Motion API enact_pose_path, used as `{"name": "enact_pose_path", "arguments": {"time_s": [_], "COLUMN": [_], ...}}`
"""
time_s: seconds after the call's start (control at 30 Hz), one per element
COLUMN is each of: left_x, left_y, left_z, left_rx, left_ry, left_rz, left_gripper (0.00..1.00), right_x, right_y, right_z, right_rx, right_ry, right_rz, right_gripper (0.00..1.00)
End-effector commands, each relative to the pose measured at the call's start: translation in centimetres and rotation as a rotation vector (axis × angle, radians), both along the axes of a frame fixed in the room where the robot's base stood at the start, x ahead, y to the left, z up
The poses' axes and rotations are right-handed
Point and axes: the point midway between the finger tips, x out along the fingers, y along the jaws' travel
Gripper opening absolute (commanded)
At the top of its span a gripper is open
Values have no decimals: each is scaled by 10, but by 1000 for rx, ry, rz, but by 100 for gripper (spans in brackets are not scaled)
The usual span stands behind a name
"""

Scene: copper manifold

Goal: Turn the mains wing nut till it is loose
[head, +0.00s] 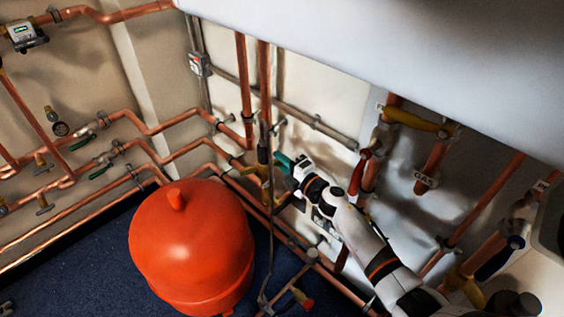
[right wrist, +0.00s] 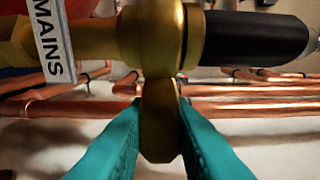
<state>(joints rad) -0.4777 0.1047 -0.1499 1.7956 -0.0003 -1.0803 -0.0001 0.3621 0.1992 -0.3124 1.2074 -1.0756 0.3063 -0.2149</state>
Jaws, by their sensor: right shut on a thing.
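The mains wing nut is brass, and its wing (right wrist: 160,125) points down between my two teal fingertips in the right wrist view. Above it is a round brass body (right wrist: 160,35) with a black sleeve on its right. A white label reading MAINS (right wrist: 50,40) hangs on the brass at the left. My right gripper (right wrist: 160,130) is shut on the wing, one finger on each side. In the head view my right gripper (head: 284,162) reaches in from the lower right to the brass fitting (head: 262,172) on the pipes. The left gripper is not in view.
A large orange-red vessel (head: 190,245) stands on the blue floor left of my arm. Copper pipes run along the wall behind. A gas pipe with a label (head: 426,180) and red and yellow handles are at the right. A pale panel (head: 400,50) overhangs the upper right.

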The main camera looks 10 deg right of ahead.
Motion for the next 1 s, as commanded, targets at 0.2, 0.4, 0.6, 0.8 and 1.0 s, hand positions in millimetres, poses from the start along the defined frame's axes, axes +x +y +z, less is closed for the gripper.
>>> {"name": "enact_pose_path", "arguments": {"time_s": [0.2,0.4,0.6,0.8,1.0], "left_x": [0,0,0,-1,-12], "left_y": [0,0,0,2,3], "left_z": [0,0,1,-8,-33], "left_rx": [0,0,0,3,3], "left_ry": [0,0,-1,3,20], "left_rz": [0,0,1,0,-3], "left_gripper": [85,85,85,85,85], "right_x": [-1,-1,0,-15,-52], "right_y": [0,0,0,-9,-29], "right_z": [-2,-1,-1,0,-1], "right_rx": [-1,0,0,-3,-3], "right_ry": [3,2,1,2,4], "right_rz": [1,0,0,-1,0], "right_gripper": [0,42,42,42,42]}}
